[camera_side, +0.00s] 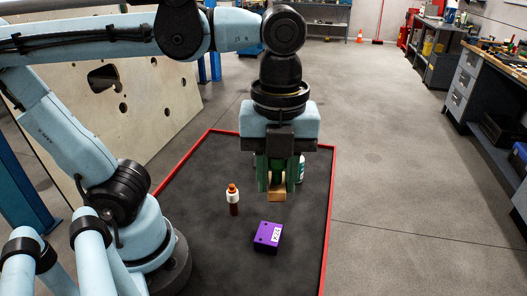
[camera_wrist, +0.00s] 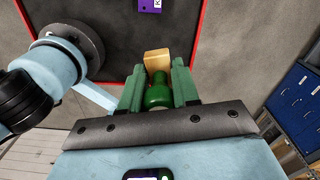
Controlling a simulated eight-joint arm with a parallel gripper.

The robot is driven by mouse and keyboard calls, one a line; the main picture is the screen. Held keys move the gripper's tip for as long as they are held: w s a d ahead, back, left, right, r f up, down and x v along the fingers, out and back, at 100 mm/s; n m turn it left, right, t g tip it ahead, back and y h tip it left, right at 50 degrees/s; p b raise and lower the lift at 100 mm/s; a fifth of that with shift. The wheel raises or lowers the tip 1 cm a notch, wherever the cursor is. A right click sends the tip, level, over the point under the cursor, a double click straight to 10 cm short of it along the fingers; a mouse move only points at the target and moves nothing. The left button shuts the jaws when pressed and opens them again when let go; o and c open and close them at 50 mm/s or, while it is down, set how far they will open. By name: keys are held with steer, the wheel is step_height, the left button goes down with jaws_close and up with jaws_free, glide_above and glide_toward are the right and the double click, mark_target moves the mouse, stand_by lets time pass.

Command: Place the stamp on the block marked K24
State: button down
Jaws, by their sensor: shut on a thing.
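My gripper (camera_side: 277,187) is shut on the stamp, which has a green handle (camera_wrist: 158,93) and a wooden base (camera_wrist: 157,60). The wooden base (camera_side: 277,194) points down below the green fingers, in the air above the dark mat. The purple block (camera_side: 266,237) lies on the mat, lower and nearer the side camera than the stamp. It has a white label whose characters are small and turned, seeming to read K24. In the wrist view only an edge of the purple block (camera_wrist: 145,6) shows at the top. The stamp and block are apart.
A bottle with an orange cap (camera_side: 233,199) stands on the mat left of the block. A white and green container (camera_side: 301,170) is partly hidden behind my gripper. The dark mat has a red border (camera_side: 328,215). The mat right of the block is clear.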

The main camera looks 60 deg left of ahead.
steer(key=s+d+f+m, duration=0.2)
steer(key=s+d+m, duration=0.1)
steer(key=s, duration=0.3)
glide_above(269, 233)
step_height(269, 233, down, 11)
steer(key=shift+f, duration=2.15)
steer(key=shift+f, duration=0.2)
steer(key=c, duration=0.8)
jaws_free()
steer(key=shift+r, duration=0.1)
